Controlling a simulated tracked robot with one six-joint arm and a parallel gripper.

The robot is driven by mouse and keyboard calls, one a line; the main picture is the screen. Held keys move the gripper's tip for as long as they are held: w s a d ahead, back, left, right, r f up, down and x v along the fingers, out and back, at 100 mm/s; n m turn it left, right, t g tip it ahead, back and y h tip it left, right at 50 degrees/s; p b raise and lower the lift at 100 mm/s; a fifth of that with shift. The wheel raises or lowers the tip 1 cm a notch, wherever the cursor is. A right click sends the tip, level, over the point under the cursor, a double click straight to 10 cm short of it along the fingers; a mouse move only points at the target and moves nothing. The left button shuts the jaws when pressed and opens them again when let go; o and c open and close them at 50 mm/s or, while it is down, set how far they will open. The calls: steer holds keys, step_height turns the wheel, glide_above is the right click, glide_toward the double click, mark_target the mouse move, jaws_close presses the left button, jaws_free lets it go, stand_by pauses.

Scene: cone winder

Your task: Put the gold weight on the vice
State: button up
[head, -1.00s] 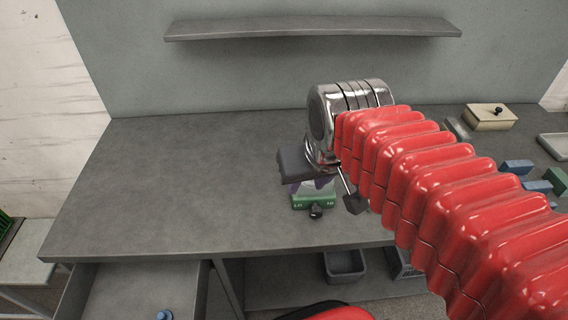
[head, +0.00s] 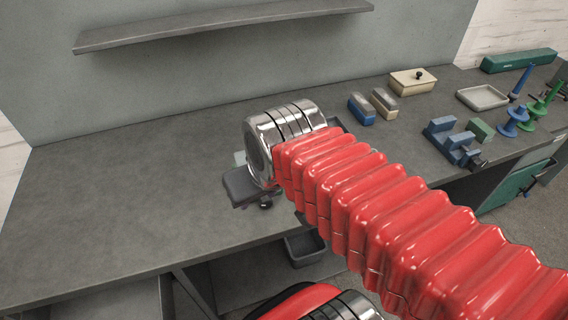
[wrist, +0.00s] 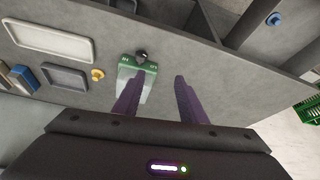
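The small gold weight (wrist: 97,75) sits on the bench in the wrist view, beside a grey tray and left of my fingers. I cannot see it in the head view, where my red-sleeved arm covers part of the bench. The blue vice (head: 455,143) stands on the right part of the bench in the head view, with a green block (head: 481,130) close to it. My gripper (wrist: 160,82) has its two purple fingers apart with nothing between them. In the head view my gripper (head: 240,187) is over the bench's front middle, well left of the vice, its fingers hidden.
Two whetstone-like blocks (head: 362,109), a lidded cream box (head: 412,81), a pale tray (head: 482,97) and blue and green spindles (head: 514,120) occupy the right side. A shelf (head: 220,22) hangs above. The left bench is clear.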

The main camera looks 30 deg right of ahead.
steer(key=w+d+f+m+g+y, duration=0.1)
steer(key=w+d+f+m, duration=0.1)
steer(key=w+d+m, duration=0.5)
steer(key=w+d+f+m+g+y, duration=0.15)
steer(key=d+m, duration=0.45)
steer(key=d, duration=0.6)
steer(key=w+d+f+m+g+y, duration=0.1)
steer(key=w+d+f+m, duration=0.2)
steer(key=w+d+m, duration=0.45)
steer(key=r+m, duration=0.1)
steer(key=d+r+m+t, duration=0.1)
steer(key=r+m, duration=0.1)
steer(key=m, duration=0.1)
steer(key=shift+d+r+y, duration=0.25)
steer(key=shift+d+r, duration=0.05)
steer(key=shift+r, duration=0.05)
steer(key=x, duration=0.8)
steer(key=shift+f, duration=0.3)
steer(key=shift+w+a, duration=0.1)
steer(key=shift+w, duration=0.05)
